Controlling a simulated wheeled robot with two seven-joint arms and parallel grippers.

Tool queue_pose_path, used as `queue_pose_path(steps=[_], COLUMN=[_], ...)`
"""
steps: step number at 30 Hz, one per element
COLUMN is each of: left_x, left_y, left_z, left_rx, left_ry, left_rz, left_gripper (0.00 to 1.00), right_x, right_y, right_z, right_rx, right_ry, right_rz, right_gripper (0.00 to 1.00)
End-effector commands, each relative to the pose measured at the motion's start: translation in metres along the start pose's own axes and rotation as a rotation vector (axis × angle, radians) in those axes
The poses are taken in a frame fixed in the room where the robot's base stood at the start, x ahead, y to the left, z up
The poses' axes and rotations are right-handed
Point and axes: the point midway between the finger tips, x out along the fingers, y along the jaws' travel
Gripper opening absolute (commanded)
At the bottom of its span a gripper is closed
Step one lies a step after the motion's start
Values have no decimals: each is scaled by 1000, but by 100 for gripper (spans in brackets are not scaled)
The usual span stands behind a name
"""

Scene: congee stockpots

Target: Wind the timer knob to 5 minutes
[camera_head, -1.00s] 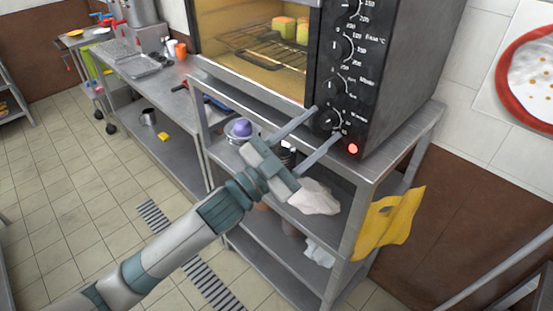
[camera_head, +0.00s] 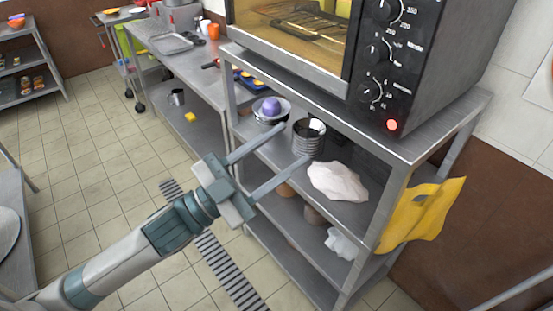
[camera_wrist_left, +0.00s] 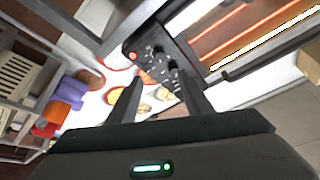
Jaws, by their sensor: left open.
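The timer knob (camera_head: 370,92) appears to be the lowest dial on the black oven panel (camera_head: 412,98), just above a glowing red lamp (camera_head: 392,125). Its setting is too small to read. My left gripper (camera_head: 295,142) is open and empty, below and left of the knob and clear of it, over the shelf unit beneath the oven. In the left wrist view the black panel with its knobs (camera_wrist_left: 158,50) and red lamp (camera_wrist_left: 132,56) lies beyond the spread fingers. My right gripper is out of view.
The oven stands on a steel shelf unit (camera_head: 440,140). A ringed metal can (camera_head: 308,138), a bowl with a purple object (camera_head: 270,108) and a white cloth (camera_head: 338,181) sit on the shelf below. A yellow cloth (camera_head: 422,212) hangs at the right. The tiled floor at left is open.

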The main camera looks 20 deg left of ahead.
Motion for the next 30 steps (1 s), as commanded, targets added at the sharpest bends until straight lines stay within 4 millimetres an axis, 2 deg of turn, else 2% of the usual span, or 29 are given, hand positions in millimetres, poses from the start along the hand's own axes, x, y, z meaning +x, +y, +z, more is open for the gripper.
queue_pose_path(steps=[6,23,26,29,30], left_x=[-10,-10,-10,-10,-11], left_y=[0,0,-1,-3,-4], left_z=[0,2,13,37,51], left_rx=[0,-1,-6,-16,-22], left_ry=[0,-3,-22,-63,-87], left_rz=[1,-1,-9,-25,-35], left_gripper=[46,46,46,46,46], right_x=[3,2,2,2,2], right_y=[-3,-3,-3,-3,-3], right_z=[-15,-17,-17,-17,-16], right_rx=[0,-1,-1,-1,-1], right_ry=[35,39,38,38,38], right_rz=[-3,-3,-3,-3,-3], right_gripper=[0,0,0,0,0])
